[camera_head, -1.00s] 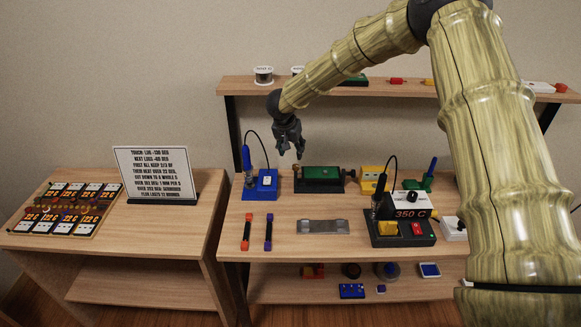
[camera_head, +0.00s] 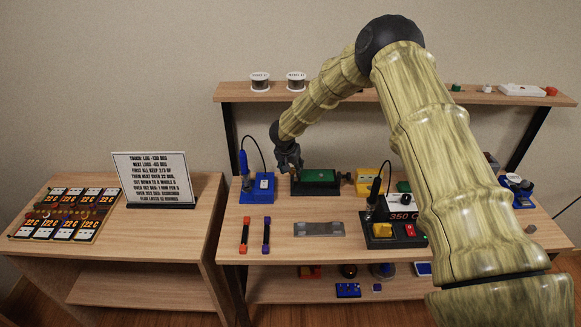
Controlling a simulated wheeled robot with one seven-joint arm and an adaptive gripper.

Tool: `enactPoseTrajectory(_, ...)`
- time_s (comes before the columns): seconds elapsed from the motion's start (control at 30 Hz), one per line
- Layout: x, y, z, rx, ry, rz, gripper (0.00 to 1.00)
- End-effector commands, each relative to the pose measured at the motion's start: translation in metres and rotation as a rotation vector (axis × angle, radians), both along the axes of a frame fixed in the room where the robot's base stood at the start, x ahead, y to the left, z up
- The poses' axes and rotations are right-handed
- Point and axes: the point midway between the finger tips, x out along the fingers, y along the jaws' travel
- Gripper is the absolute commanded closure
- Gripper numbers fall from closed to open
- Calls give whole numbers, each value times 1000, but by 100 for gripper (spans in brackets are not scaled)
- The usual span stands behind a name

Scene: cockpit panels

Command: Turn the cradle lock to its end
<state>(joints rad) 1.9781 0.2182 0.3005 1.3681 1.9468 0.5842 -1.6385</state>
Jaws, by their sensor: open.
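The cradle (camera_head: 317,188) is a dark holder with a green board (camera_head: 319,176) in it, standing on the workbench. A dark knob (camera_head: 347,177) sticks out at its right end; I cannot tell whether this is the cradle lock. My gripper (camera_head: 291,169) is open and empty, pointing down at the cradle's left end. It hides part of that end, and I cannot tell whether it touches it.
A blue soldering stand (camera_head: 264,187) is close on the left. A yellow block (camera_head: 368,181) stands on the right, behind the station marked 350 C (camera_head: 381,243). A grey plate (camera_head: 318,229) and red and blue tools lie in front. A shelf (camera_head: 232,93) runs above.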

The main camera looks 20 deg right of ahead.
Motion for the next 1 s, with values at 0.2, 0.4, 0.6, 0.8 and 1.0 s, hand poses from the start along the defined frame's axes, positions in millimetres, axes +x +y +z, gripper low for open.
enactPoseTrajectory(0.2,1,0,-2,0,0,0,54)
enactPoseTrajectory(0.4,1,0,-2,0,0,0,69)
enactPoseTrajectory(0.6,1,0,-2,0,0,0,100)
enactPoseTrajectory(0.8,1,3,-2,1,-1,-7,100)
enactPoseTrajectory(1.0,2,2,-2,3,-1,-67,100)
